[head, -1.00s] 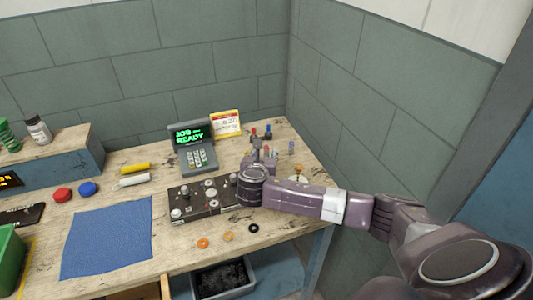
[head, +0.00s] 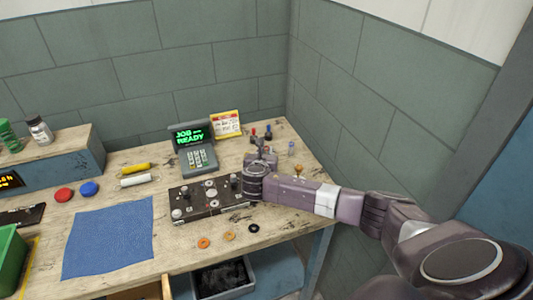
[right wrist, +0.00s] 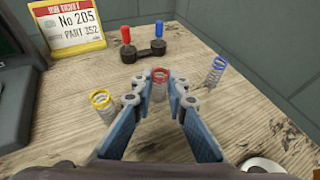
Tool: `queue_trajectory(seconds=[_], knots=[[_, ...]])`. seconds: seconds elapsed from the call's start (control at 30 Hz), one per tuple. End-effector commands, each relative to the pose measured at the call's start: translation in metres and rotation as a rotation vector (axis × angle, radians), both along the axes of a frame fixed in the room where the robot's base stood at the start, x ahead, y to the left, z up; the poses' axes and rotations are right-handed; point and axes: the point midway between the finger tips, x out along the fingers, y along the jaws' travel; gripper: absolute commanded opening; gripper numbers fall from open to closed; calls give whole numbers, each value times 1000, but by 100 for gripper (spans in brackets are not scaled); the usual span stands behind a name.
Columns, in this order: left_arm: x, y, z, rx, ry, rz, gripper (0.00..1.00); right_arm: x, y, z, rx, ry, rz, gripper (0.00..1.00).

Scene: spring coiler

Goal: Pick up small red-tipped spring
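The small red-tipped spring (right wrist: 160,86) stands upright on the wooden bench in the right wrist view. My right gripper (right wrist: 160,91) is open, with one finger on each side of this spring. Narrow gaps seem to show between spring and fingertips. A yellow-tipped spring (right wrist: 102,106) stands just left of the left finger, and a blue-tipped spring (right wrist: 216,71) stands to the right and apart. In the head view my right gripper (head: 261,146) is at the back right of the bench and largely hides the red-tipped spring. My left gripper is out of view.
A stand with red and blue handles (right wrist: 143,50) is behind the spring. A yellow-framed ticket (right wrist: 72,28) stands at the back left. A display terminal (head: 194,146) and a dark control panel (head: 205,200) lie left of my arm. Walls close off the back and right.

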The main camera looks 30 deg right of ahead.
Motion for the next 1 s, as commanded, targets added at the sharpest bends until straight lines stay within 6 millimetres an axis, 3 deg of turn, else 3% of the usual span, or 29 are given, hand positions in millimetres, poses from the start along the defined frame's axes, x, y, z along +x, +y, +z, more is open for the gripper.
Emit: queue_trajectory(seconds=[0.37,0.57,0.77,1.0], knots=[[-2,2,0,3,3,-2,54,0,0,2,-1,-1,0,0],[-3,2,0,3,3,-2,54,1,-1,18,-1,-3,-1,0],[-3,2,-1,3,4,-2,54,1,-1,60,0,-8,-1,0],[-3,2,-5,3,4,-2,54,1,0,130,1,-8,1,0]])
